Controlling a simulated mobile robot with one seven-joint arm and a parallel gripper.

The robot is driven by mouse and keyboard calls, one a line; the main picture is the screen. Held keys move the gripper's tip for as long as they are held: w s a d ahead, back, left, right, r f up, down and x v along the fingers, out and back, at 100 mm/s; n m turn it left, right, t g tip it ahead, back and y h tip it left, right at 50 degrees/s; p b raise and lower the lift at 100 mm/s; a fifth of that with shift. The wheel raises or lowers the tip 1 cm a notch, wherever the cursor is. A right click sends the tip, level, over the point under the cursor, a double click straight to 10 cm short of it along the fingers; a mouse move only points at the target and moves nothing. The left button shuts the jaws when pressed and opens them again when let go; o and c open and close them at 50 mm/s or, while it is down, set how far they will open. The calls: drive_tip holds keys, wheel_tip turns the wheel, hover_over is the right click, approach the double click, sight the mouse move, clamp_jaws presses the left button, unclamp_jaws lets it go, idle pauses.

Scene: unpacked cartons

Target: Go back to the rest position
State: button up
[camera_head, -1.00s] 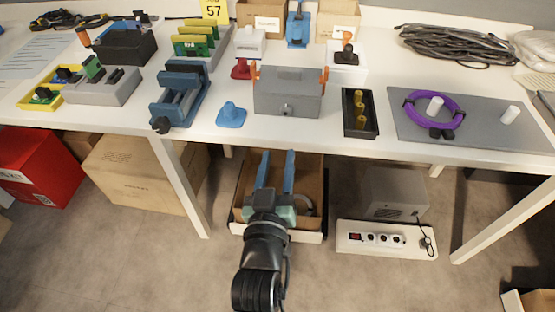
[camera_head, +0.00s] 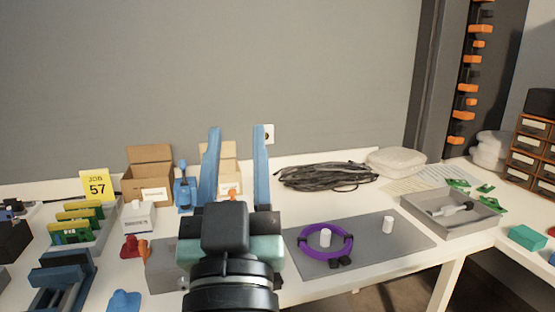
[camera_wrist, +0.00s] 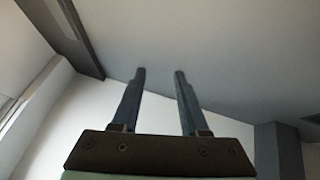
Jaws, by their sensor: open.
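My gripper (camera_head: 236,160) has two long blue fingers. In the head view it is raised in front of the workbench, fingers pointing up, with the grey wall behind them. The fingers are apart and nothing is between them. In the wrist view my gripper (camera_wrist: 160,72) also shows open and empty, facing a plain wall and ceiling.
The white bench (camera_head: 330,291) holds a purple ring (camera_head: 304,236) on a grey mat (camera_head: 400,238), a cable coil (camera_head: 325,176), cartons (camera_head: 150,168), green boards (camera_head: 70,230) and a grey tray (camera_head: 470,222). The space above the bench is free.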

drive_tip(key=s+d+r+m+t+h, duration=0.1)
drive_tip(key=s+d+r+t+h, duration=0.3)
drive_tip(key=s+r, duration=0.75)
wheel_tip(320, 180, up, 29)
drive_tip(key=w+y+p, duration=0.2)
drive_tip(key=p, duration=2.6)
drive_tip(key=shift+w+g, duration=0.35)
drive_tip(key=shift+g, duration=0.05)
drive_tip(key=shift+d, duration=0.1)
